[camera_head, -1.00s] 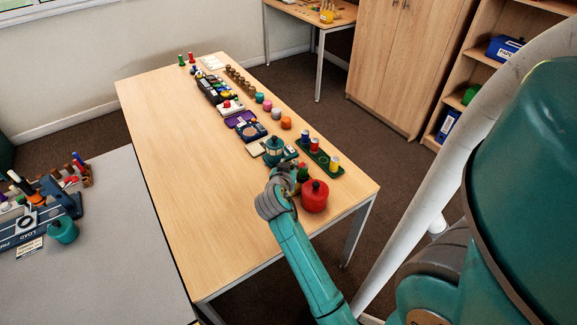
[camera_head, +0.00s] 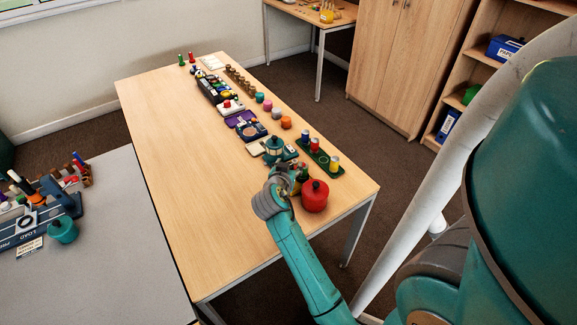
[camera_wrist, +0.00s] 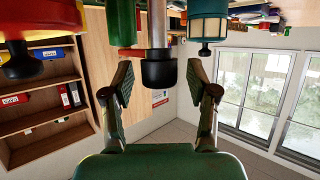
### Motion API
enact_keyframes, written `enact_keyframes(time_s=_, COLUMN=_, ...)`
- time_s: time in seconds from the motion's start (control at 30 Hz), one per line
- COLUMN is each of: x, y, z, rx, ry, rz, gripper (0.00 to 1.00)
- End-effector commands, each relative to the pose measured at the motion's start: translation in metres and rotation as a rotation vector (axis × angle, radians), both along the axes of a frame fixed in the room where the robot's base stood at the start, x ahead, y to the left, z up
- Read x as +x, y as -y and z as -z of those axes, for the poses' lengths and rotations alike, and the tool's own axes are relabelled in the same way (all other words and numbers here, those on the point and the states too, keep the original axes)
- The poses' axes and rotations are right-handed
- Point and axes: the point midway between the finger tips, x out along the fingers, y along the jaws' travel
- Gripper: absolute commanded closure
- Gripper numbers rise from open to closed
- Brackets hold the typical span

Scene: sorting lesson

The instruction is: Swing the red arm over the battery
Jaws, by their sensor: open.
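My gripper (camera_wrist: 160,93) is open in the upside-down wrist view, one finger on each side. A grey post with a black end (camera_wrist: 158,70) shows between or just beyond the fingers, with no visible grip on it. A short red bar (camera_wrist: 131,52) shows beside the post; I cannot tell whether it is the red arm. No battery can be made out for certain. In the head view my gripper (camera_head: 297,178) is at the table's near right part, between a teal lantern-like object (camera_head: 273,150) and a red pot with a black knob (camera_head: 315,196), and hides what is there.
A green tray (camera_head: 338,173) with blue, red and yellow cylinders stands just beyond my gripper. Several small items line the table's (camera_head: 185,190) right side; its left side is bare. A grey table (camera_head: 120,250) with other items stands at the left.

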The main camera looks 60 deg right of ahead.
Motion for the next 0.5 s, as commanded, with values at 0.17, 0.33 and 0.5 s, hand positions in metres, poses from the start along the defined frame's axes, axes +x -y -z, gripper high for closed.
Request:
enact_keyframes(time_s=0.17, x=-0.002, y=-0.012, z=-0.005, rx=-0.002, ry=0.001, rz=-0.003, gripper=0.42)
enact_keyframes(time_s=0.33, x=-0.007, y=-0.040, z=-0.017, rx=-0.001, ry=0.000, rz=-0.005, gripper=0.42)
enact_keyframes(time_s=0.5, x=-0.014, y=-0.071, z=-0.030, rx=-0.001, ry=0.000, rz=-0.005, gripper=0.42)
